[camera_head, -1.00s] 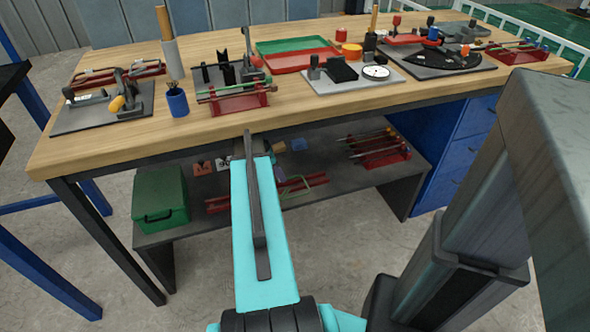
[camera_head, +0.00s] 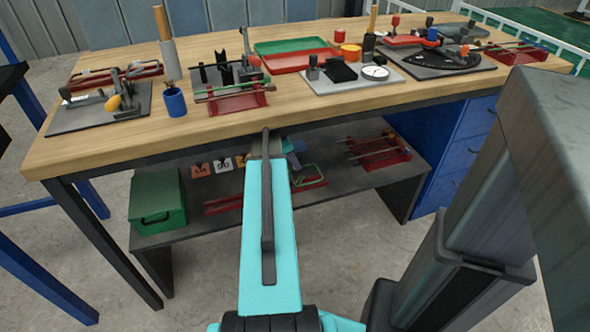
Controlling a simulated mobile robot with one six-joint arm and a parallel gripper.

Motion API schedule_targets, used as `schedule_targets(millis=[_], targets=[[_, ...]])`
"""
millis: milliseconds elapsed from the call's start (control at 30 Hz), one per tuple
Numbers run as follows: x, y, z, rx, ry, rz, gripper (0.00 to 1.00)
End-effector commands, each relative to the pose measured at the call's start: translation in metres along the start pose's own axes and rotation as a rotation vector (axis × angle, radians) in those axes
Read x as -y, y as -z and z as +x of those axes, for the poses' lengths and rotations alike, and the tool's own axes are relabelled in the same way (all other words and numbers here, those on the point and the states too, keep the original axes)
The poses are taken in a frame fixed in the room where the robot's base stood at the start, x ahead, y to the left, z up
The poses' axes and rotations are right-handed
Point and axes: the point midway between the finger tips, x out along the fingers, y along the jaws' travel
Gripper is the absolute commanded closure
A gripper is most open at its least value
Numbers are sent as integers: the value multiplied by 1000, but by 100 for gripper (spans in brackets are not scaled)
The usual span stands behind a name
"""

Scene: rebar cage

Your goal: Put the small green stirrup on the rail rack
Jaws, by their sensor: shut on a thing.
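A small green stirrup (camera_head: 308,177) shows as a thin green loop just right of my cyan forearm, in front of the lower shelf. It overlaps the right end of a low red rack (camera_head: 222,206) there. I cannot tell whether it rests in that rack or is held above it. My forearm points away toward the bench's front edge and hides my gripper, so its fingers do not show. Other red racks with rods stand on the lower shelf at right (camera_head: 380,152) and on the bench top (camera_head: 235,101); which is the rail rack is unclear.
The wooden bench top (camera_head: 130,150) holds a blue cup (camera_head: 174,102), green and red trays (camera_head: 298,55), a dial plate (camera_head: 345,75) and clamp tools. A green box (camera_head: 157,200) stands at the lower shelf's left. Blue drawers (camera_head: 462,155) close off the right.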

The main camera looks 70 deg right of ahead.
Motion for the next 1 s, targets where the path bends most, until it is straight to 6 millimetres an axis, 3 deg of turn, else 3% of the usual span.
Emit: schedule_targets(millis=[167, 500, 900, 933, 1000], targets=[[0, 1, 3, 1, 0, 0, 100], [0, 13, 32, 0, 1, 1, 100], [0, 13, 34, 1, 1, 2, 100], [0, 13, 34, 0, 1, 2, 88], [0, 13, 34, 0, 0, 2, 76]])
